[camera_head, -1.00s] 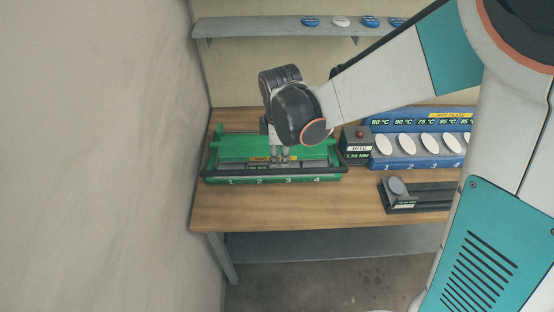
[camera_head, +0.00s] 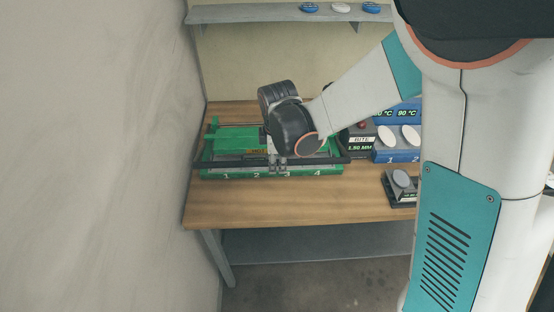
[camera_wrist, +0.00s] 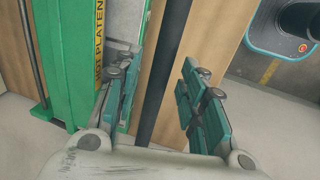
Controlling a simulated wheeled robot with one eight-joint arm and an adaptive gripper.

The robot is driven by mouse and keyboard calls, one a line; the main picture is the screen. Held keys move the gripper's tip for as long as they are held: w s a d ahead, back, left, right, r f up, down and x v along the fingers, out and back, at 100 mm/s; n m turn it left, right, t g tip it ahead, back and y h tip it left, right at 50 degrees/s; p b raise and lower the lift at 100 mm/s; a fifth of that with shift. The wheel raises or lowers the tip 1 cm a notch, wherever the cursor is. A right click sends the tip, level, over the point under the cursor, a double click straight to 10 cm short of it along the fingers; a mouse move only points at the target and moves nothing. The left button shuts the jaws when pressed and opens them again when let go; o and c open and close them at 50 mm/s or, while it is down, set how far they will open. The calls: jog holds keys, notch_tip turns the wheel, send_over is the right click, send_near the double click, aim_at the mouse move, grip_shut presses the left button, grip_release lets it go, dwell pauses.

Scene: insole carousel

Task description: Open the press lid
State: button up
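The green press (camera_head: 222,140) sits at the left of the table, with numbers along its front. Its dark handle bar (camera_head: 225,162) runs across the front and also shows in the wrist view (camera_wrist: 163,65). The lid looks down over the press, though my arm hides part of it. My gripper (camera_head: 279,167) is at the middle of the bar. In the wrist view my gripper (camera_wrist: 160,100) is open, and the bar passes between its teal finger pads with gaps visible on both sides.
A small dark stand (camera_head: 402,192) is near the front edge. A shelf (camera_head: 260,14) is above. A wall is close on the left.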

jog(key=shift+c, duration=0.3)
grip_shut()
jog(key=shift+r, duration=0.1)
